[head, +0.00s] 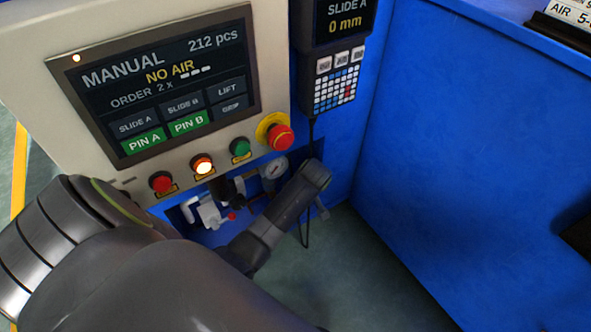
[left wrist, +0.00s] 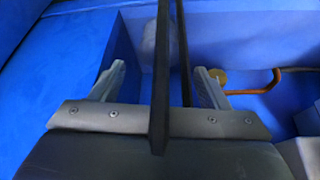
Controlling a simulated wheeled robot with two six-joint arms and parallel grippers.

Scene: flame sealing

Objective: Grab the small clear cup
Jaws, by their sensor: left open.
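No small clear cup can be made out with certainty. A pale, rounded, blurred shape (left wrist: 148,38) stands beyond the fingers in the left wrist view, partly behind a dark strip; I cannot tell whether it is the cup. My left gripper (left wrist: 159,70) is open, its two grey fingers wide apart with nothing seen held between them. In the head view my left arm reaches toward the recess below the control panel, and the gripper cannot be made out clearly there. My right gripper is not in view.
The control panel (head: 270,80) reads "NO AIR". Below it are a round gauge (head: 275,168) and white pipe fittings (head: 208,212). A black cable hangs from the handheld keypad (head: 336,90). Dark strips (left wrist: 162,60) cross the wrist view. An orange hose (left wrist: 262,86) lies right, beside blue walls.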

